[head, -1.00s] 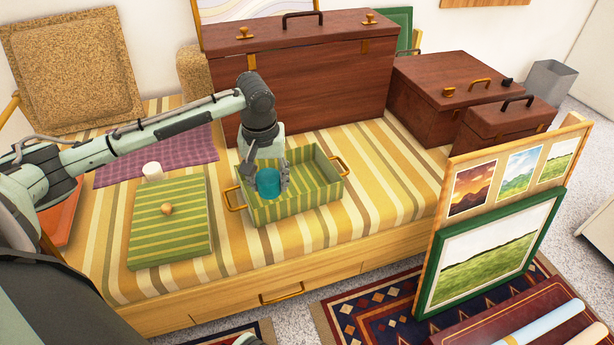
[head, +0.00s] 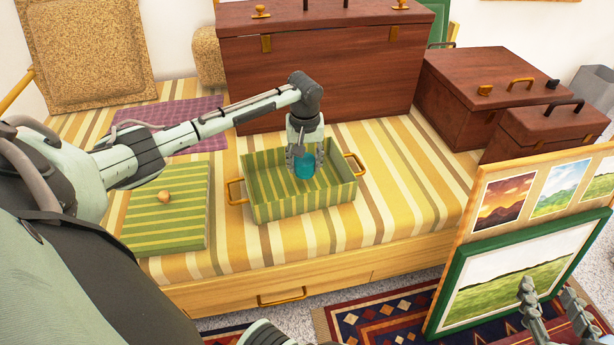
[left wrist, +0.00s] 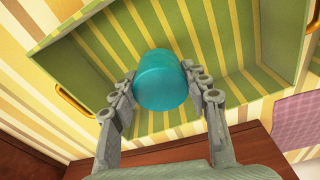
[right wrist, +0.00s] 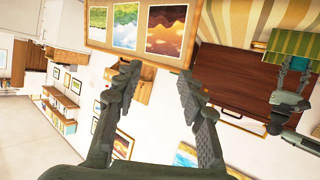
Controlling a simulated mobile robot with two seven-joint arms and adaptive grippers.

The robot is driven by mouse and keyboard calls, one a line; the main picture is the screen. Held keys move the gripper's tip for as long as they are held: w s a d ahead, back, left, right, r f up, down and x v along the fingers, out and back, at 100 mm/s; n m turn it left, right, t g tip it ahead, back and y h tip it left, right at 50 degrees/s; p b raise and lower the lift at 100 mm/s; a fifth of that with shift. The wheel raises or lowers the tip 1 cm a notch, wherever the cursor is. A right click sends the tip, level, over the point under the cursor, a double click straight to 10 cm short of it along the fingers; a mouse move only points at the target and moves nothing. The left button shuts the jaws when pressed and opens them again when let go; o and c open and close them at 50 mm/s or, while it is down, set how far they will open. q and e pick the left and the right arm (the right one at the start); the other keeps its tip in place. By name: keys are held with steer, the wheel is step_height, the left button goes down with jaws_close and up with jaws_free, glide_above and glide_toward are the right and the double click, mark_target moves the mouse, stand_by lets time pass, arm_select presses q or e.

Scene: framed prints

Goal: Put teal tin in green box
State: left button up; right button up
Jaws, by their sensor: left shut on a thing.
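The teal tin (head: 304,166) is held in my left gripper (head: 304,160), inside the walls of the open green striped box (head: 335,197). In the left wrist view the teal tin (left wrist: 161,80) sits between the fingertips of my left gripper (left wrist: 163,92), with the green box (left wrist: 268,40) around and behind it. Whether the tin touches the box floor I cannot tell. My right gripper (head: 553,300) is at the lower right, in front of the framed prints. In the right wrist view my right gripper (right wrist: 158,82) has its fingers apart with nothing between them.
The box's green striped lid (head: 165,215) with a round knob lies left of the box. A large brown chest (head: 325,75) stands behind, smaller brown cases (head: 490,85) at the right. A framed-print panel (head: 515,245) stands at the front right.

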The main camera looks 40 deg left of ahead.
mark_target(307, 174)
arm_select(q)
steer(key=shift+w+d+f, duration=0.15)
steer(key=shift+w+f, duration=0.2)
step_height(307, 174, down, 4)
steer(key=shift+r+b, duration=0.15)
steer(key=shift+b, duration=0.4)
arm_select(e)
steer(key=a+r+t+y, duration=0.2)
steer(key=a+r+t, duration=0.1)
steer(key=r, duration=0.2)
steer(key=shift+w+a+r, duration=0.2)
steer(key=shift+w+r, duration=0.2)
steer(key=shift+w, duration=0.05)
steer(key=shift+d+f, duration=0.1)
arm_select(q)
steer(key=o, duration=1.3)
arm_select(e)
steer(key=shift+f, duration=0.15)
